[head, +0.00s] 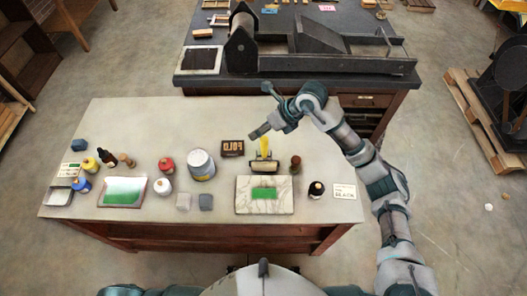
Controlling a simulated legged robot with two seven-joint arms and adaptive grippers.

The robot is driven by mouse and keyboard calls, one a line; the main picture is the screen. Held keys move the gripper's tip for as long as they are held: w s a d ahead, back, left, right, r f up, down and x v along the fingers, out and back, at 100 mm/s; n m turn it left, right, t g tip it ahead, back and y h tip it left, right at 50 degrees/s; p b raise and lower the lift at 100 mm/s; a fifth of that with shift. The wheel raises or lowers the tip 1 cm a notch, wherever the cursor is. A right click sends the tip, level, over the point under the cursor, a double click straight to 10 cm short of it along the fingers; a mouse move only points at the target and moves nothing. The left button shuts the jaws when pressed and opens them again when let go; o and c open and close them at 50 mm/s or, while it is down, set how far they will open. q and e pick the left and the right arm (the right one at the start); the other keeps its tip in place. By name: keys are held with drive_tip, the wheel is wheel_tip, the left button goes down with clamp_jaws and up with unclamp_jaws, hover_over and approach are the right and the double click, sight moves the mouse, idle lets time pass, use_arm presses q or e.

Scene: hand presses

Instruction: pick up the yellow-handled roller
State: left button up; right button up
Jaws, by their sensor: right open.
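The yellow-handled roller (264,147) lies on the pale table (130,120), right of its middle. Its yellow handle points toward the back and its dark frame and roller are nearer to me. The roller end is at the back edge of a marble slab (245,206) that has a green ink patch; I cannot tell if they touch. My right gripper (261,111) comes in from the right and is open and empty. It is above and behind the handle, with its fingers spread, apart from the roller. My left gripper does not show.
A dark bottle (316,189) and a white card (344,191) are right of the slab. A white can (201,165) stands left.

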sight(266, 140)
drive_tip(key=w+d+t+h, duration=0.1)
drive_tip(key=w+d+h, duration=0.2)
drive_tip(key=d, duration=0.3)
drive_tip(key=shift+m, duration=0.4)
drive_tip(key=x, duration=0.3)
drive_tip(key=p+x, duration=0.1)
drive_tip(key=x, duration=0.6)
drive_tip(key=shift+s+a+f, duration=0.15)
drive_tip(key=shift+s+a, duration=0.05)
drive_tip(key=shift+s, duration=0.05)
drive_tip(key=x, duration=0.2)
drive_tip(key=d+p+x, duration=0.1)
drive_tip(key=x, duration=0.2)
drive_tip(key=shift+s+a+f, duration=0.1)
drive_tip(key=shift+f, duration=0.3)
drive_tip(key=shift+a+f, duration=0.15)
drive_tip(key=shift+f, duration=0.2)
drive_tip(key=shift+a, duration=0.1)
drive_tip(key=c, duration=0.5)
drive_tip(key=shift+r, duration=0.1)
drive_tip(key=c, duration=0.7)
